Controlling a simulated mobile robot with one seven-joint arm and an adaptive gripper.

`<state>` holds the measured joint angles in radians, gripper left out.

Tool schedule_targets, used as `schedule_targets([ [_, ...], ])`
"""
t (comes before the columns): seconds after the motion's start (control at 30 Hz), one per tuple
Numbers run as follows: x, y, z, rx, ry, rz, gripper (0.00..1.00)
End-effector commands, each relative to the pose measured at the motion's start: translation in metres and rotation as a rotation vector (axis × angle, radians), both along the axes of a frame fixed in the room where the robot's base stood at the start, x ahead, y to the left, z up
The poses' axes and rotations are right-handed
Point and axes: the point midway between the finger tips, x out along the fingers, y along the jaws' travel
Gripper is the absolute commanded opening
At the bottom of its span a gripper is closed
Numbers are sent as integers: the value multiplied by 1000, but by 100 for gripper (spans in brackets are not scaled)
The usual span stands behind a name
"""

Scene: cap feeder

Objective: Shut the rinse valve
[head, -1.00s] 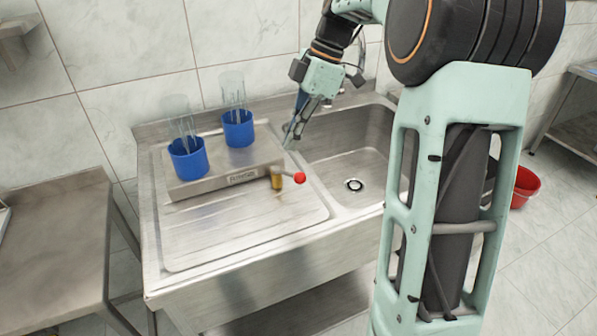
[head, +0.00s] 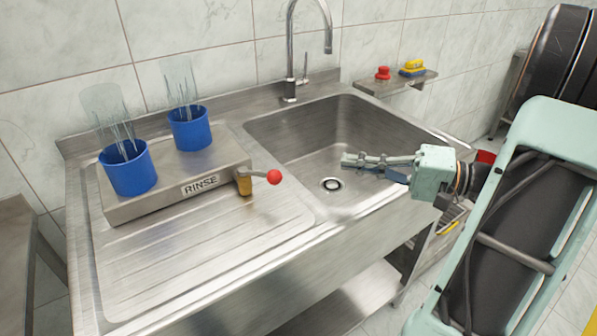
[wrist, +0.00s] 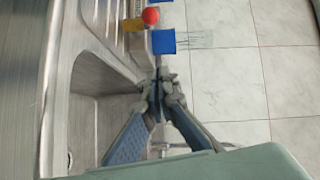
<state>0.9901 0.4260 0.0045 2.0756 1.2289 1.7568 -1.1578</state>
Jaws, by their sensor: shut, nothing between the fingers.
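The rinse valve is a brass body (head: 244,186) on the front right end of a steel box labelled RINSE (head: 201,186). Its grey lever points right, out from the box, and ends in a red knob (head: 274,177). Two blue cups (head: 130,171) (head: 190,130) stand on the box, with clear streaked shapes rising from them that look like water jets. My gripper (head: 346,160) is shut and empty over the sink basin, lying nearly level and pointing left, apart from the knob. In the wrist view, the fingers (wrist: 158,86) point toward the red knob (wrist: 151,16).
The steel sink basin (head: 331,130) lies right of the ribbed drainboard (head: 170,262). A tall faucet (head: 290,60) stands behind it. A wall shelf (head: 400,85) holds red and yellow-blue items. Space between the fingertips and the knob looks clear.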

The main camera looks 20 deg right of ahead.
Motion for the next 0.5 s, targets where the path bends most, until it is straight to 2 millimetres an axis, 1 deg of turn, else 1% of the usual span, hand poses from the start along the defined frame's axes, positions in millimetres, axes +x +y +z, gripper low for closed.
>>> schedule_targets([
  [0.33, 1, 1, 0, 1, -1, -1, 0],
  [0.43, 5, 7, 0, 1, -2, 0, 0],
  [0.5, 10, 15, -1, 1, -1, 3, 0],
])
